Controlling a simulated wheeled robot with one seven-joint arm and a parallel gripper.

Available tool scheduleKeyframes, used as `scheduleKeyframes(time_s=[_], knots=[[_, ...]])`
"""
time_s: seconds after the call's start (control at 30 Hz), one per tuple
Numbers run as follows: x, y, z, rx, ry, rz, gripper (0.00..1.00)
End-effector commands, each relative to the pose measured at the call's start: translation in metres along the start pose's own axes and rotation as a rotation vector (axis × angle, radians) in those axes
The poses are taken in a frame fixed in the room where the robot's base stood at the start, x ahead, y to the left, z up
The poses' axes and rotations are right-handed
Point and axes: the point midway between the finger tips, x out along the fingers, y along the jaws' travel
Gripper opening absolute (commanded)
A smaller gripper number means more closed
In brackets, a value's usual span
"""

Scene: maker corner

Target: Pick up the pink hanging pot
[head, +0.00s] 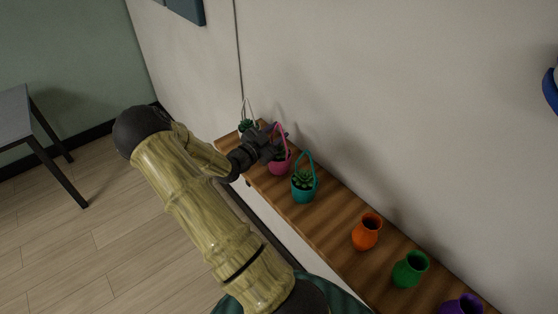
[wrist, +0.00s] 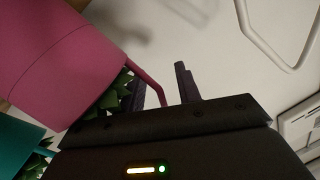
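The pink hanging pot (head: 281,167) stands on the wooden shelf, with a green plant in it and a tall pink handle. In the wrist view the pink pot (wrist: 65,60) fills the upper left, tilted in the picture. My gripper (head: 275,141) is at the pot's handle, just above the pot. In the wrist view my gripper (wrist: 163,88) has its two dark fingers apart, with part of the pink handle (wrist: 149,84) showing between them. The handle does not look clamped. My arm and gripper hide part of the pot in the head view.
A teal hanging pot (head: 303,189) stands close to the right and a white hanging pot (head: 247,124) close behind left. Orange (head: 366,233), green (head: 409,270) and purple (head: 462,305) vases stand further along the shelf (head: 334,208). The wall is close behind.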

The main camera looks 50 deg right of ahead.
Motion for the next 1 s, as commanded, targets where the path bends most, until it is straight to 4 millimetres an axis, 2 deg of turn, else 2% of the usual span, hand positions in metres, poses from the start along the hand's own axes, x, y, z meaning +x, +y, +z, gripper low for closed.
scheduleKeyframes(time_s=[0.37,0.4,0.57,1.0], knots=[[-0.0006,0.0001,0.0002,0.000,0.000,0.000,0.34],[-0.0006,0.0001,0.0002,0.000,0.000,0.000,0.32],[-0.0006,0.0001,0.0001,0.000,0.000,0.000,0.00],[-0.0008,-0.0001,0.0004,0.001,-0.001,0.000,0.00]])
